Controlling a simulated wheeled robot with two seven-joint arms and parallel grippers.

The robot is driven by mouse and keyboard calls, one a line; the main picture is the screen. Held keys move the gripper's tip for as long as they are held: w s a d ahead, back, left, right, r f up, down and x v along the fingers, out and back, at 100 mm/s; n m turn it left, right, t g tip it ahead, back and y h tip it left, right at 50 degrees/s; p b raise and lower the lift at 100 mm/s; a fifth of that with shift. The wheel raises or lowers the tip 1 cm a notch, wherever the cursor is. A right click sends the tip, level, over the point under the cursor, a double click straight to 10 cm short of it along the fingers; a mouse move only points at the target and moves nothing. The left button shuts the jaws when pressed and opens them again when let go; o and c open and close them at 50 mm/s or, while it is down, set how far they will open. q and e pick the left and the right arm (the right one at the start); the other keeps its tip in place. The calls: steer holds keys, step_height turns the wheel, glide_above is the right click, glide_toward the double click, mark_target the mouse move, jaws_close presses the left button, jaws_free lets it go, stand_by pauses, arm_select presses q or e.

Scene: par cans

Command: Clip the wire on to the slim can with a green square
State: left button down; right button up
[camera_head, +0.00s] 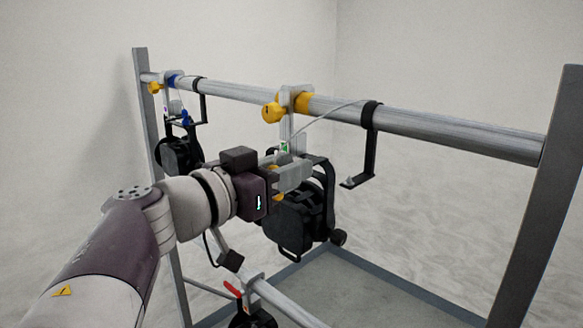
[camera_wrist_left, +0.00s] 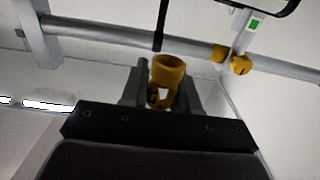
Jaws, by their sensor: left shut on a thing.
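The black can (camera_head: 292,222) hangs from the upper rail by a clamp with yellow parts (camera_head: 296,101). A small green square (camera_head: 284,147) is on its hanging bracket and also shows in the left wrist view (camera_wrist_left: 254,25). A thin pale wire (camera_head: 325,113) arcs from the rail down towards the bracket. My left gripper (camera_head: 300,172) is in front of the bracket, above the can body. In the left wrist view its jaws are shut on a yellow round piece (camera_wrist_left: 167,70). I cannot tell how this piece joins the wire. My right gripper is out of view.
A black hook bracket (camera_head: 370,150) hangs from the rail (camera_head: 450,132) to the right. Another black can (camera_head: 177,154) with a blue clamp hangs at the left. A third (camera_head: 252,318), with a red handle, is on the lower bar. Frame posts (camera_head: 545,190) stand at both sides.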

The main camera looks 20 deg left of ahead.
arm_select(q)
steer(key=shift+w+f, duration=0.15)
steer(key=shift+f, duration=0.25)
steer(key=shift+w+a+p, duration=0.85)
steer(key=shift+w+p, duration=0.45)
steer(key=shift+w, duration=1.95)
steer(key=shift+w+a+p, duration=0.85)
steer(key=shift+w+p, duration=0.45)
steer(key=shift+w, duration=2)
steer(key=shift+w+a+p, duration=0.85)
steer(key=shift+w+p, duration=0.45)
steer(key=shift+w, duration=1.95)
steer(key=shift+w+a+f, duration=0.1)
steer(key=shift+w+f, duration=0.05)
steer(key=shift+w, duration=0.25)
steer(key=shift+w+f, duration=0.2)
steer(key=shift+f, duration=0.05)
